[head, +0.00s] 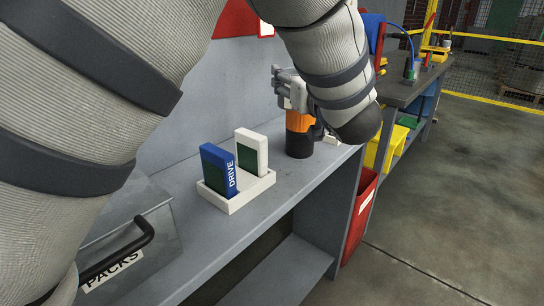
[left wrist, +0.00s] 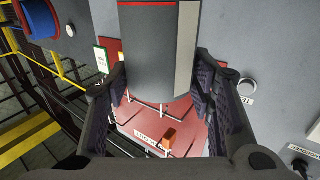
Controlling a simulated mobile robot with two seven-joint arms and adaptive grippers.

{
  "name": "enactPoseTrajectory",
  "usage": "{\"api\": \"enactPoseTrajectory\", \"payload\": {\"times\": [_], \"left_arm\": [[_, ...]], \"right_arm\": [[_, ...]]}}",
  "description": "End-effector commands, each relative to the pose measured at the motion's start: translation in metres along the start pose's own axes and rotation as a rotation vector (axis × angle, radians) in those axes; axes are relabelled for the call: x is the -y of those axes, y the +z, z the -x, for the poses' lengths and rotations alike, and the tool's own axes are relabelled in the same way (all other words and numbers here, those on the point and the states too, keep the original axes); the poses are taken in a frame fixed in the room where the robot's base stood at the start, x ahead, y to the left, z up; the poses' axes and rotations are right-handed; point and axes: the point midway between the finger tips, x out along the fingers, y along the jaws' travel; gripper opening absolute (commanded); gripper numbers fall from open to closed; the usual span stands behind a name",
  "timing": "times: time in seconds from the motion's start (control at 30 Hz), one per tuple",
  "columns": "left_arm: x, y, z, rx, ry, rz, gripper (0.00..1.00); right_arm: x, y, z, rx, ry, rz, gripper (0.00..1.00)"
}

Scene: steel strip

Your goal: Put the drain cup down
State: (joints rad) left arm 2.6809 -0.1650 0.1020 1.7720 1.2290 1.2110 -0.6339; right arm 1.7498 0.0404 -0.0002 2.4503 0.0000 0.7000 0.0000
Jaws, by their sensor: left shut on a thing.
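The left wrist view shows a dark grey cylinder, taken as the drain cup (left wrist: 150,50), with a red line and a pale strip down one side. My left gripper (left wrist: 165,105) has a dark finger on each side of it and is shut on it. In the head view my left forearm hides much of the gripper. An orange and black cylinder (head: 299,135) shows beside the forearm, close to the grey bench top (head: 270,205). I cannot tell whether its base touches the bench. My right gripper is not in view.
A white holder (head: 235,204) with a blue DRIVE block (head: 217,168) and a white block (head: 251,150) stands on the bench. A PACKS box (head: 160,225) is at lower left. Red (head: 361,210) and yellow (head: 393,146) bins are at right. Bench top between holder and cylinder is clear.

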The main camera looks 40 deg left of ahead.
Motion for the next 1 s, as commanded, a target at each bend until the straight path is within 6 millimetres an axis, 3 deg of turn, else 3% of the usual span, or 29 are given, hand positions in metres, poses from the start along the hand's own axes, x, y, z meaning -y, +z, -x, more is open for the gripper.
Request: {"api": "enactPoseTrajectory", "payload": {"times": [0.03,0.23,0.47,0.63,1.0], "left_arm": [[-0.002,0.031,-0.001,0.013,0.001,-0.021,0.19],[-0.001,0.092,-0.001,0.010,0.000,-0.016,0.19],[0.000,0.116,0.000,0.005,0.001,-0.009,0.19],[0.000,0.151,0.000,0.007,0.001,-0.011,0.19],[0.000,0.154,0.000,0.004,0.001,-0.005,0.19]], "right_arm": [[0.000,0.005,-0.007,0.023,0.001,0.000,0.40],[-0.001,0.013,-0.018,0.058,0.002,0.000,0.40],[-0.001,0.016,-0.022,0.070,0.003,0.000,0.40],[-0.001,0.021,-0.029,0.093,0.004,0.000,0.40],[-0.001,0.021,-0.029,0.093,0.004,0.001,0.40]]}}
